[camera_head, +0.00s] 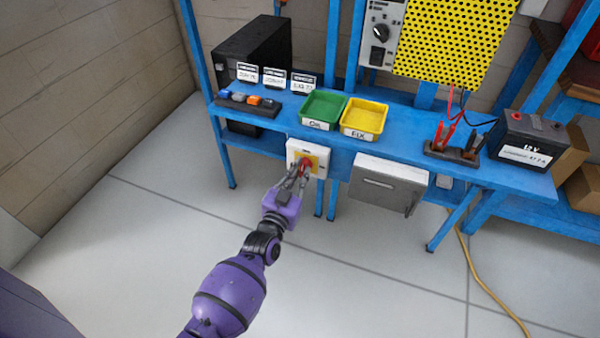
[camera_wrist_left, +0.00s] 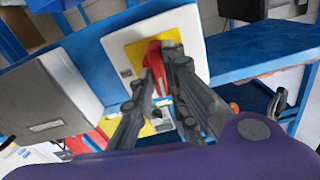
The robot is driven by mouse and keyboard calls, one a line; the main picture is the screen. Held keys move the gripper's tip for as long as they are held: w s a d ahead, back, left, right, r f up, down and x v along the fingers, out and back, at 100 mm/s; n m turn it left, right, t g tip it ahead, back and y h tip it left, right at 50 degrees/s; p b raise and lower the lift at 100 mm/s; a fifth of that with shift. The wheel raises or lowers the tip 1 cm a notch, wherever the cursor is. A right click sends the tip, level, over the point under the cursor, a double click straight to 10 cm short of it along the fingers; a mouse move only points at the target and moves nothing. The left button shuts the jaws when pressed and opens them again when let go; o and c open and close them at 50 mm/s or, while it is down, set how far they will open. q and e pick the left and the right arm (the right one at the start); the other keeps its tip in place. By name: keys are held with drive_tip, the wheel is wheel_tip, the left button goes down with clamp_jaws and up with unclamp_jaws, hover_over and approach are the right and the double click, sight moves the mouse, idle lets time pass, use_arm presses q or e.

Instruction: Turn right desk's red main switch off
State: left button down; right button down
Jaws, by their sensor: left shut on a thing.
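The main switch is a white box with a yellow plate (camera_head: 322,160) on the front edge of the blue desk, below the green bin. Its red knob (camera_head: 306,162) sits in the middle of the yellow plate. My left gripper (camera_head: 303,172) is at the switch, with its fingers shut on the red knob. In the left wrist view, the red knob (camera_wrist_left: 154,60) shows between and behind the fingertips (camera_wrist_left: 166,66), and the fingers hide part of it. The white box (camera_wrist_left: 113,45) appears tilted there. I cannot read the switch's marked position. My right gripper is not in view.
The blue desk (camera_head: 400,137) carries a green bin (camera_head: 322,108), a yellow bin (camera_head: 364,118), a black battery (camera_head: 528,138) and a rack with red-handled probes (camera_head: 452,152). A grey drawer (camera_head: 388,184) hangs right of the switch. A yellow cable (camera_head: 486,283) lies on open floor.

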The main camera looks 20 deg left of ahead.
use_arm(q)
drive_tip(key=shift+n, duration=0.5)
drive_tip(key=c, duration=1.7)
unclamp_jaws()
drive_tip(key=shift+c, duration=0.2)
drive_tip(key=s, duration=1.2)
drive_tip(key=shift+a, duration=0.2)
